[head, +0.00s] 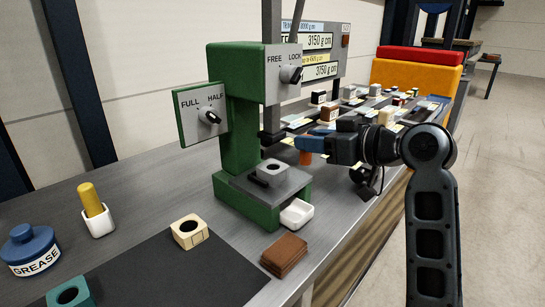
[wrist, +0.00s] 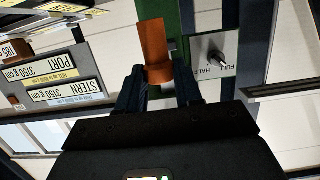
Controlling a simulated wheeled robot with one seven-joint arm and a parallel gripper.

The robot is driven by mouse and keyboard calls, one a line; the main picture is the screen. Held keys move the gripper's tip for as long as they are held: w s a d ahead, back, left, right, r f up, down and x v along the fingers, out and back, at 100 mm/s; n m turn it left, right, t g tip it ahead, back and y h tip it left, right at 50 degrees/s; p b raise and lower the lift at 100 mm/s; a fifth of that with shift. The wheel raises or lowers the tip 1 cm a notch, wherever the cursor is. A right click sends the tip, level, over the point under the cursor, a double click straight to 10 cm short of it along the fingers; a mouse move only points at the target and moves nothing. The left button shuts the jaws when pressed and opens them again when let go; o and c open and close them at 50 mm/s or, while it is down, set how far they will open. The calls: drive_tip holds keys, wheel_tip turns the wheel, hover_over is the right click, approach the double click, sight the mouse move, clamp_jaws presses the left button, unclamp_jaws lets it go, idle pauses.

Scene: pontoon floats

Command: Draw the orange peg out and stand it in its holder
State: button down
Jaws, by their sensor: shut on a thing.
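The orange peg (head: 305,157) is to the right of the green press, its lower part showing below my gripper (head: 312,141). In the wrist view the peg (wrist: 155,45) stands out between the two dark fingertips, and my gripper (wrist: 160,85) is shut on it. The peg appears held in the air, clear of the grey block (head: 271,171) on the press, whose round hole looks empty. A pale wooden block (head: 189,234) with a dark round hole sits on the bench in front. A teal block (head: 70,293) also has a hole. I cannot tell which one is the peg's holder.
The green press (head: 238,135) has FREE/LOCK and FULL/HALF knobs. A white tray (head: 297,213) and a brown block (head: 284,254) lie in front. A yellow peg stands in a white cup (head: 98,223); a blue grease pot (head: 31,250) is at left. The dark mat (head: 165,280) has bare room.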

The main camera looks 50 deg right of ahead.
drive_tip(key=shift+f+v, duration=0.15)
drive_tip(key=shift+v, duration=0.55)
drive_tip(key=shift+f+v, duration=0.15)
drive_tip(key=shift+v, duration=0.5)
drive_tip(key=shift+s, duration=0.1)
drive_tip(key=shift+s, duration=0.1)
